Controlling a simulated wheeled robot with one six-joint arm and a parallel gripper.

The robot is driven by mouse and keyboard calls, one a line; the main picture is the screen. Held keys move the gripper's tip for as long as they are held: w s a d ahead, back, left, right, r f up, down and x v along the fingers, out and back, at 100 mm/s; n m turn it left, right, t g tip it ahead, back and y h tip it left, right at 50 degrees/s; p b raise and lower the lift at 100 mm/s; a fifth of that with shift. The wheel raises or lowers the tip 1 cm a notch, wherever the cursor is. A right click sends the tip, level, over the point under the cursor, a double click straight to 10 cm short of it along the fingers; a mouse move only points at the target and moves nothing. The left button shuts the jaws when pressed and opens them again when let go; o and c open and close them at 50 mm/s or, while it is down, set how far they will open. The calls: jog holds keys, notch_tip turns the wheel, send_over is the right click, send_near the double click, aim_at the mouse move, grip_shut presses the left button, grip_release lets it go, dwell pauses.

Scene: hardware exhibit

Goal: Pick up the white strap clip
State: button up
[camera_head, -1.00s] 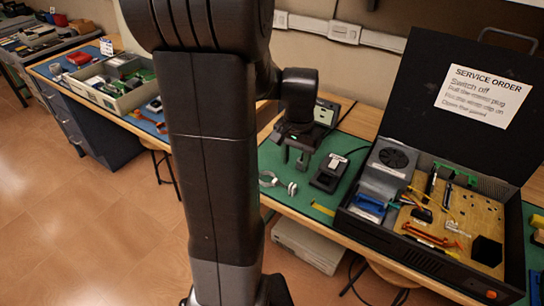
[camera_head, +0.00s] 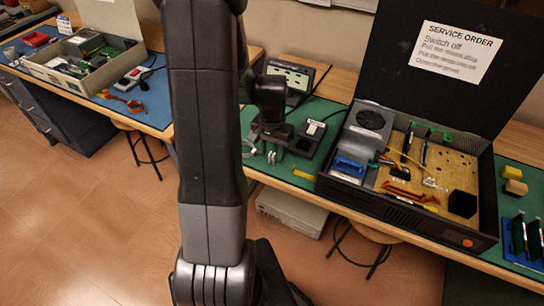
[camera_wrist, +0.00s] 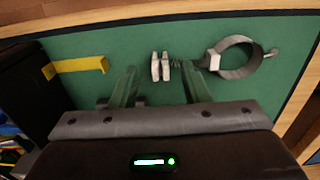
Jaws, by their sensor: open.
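The white strap clip (camera_wrist: 160,66) lies on the green mat (camera_wrist: 95,30) in the wrist view, showing as two pale upright plates side by side. My gripper (camera_wrist: 160,84) is open and empty, with one finger on each side of the clip in the picture. The fingertips look close to the mat; I cannot tell whether they touch anything. In the head view the clip (camera_head: 271,157) shows small just below my gripper (camera_head: 272,143).
A yellow strip (camera_wrist: 80,65) lies left of the fingers. The open black case (camera_head: 405,215) with its raised lid stands to the right. A black device with a white top (camera_head: 308,138) stands beside my gripper. The mat's edge is near the ring.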

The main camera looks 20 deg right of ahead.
jog(key=shift+f, duration=1.3)
jog(key=c, duration=0.9)
jog(key=shift+o, duration=0.2)
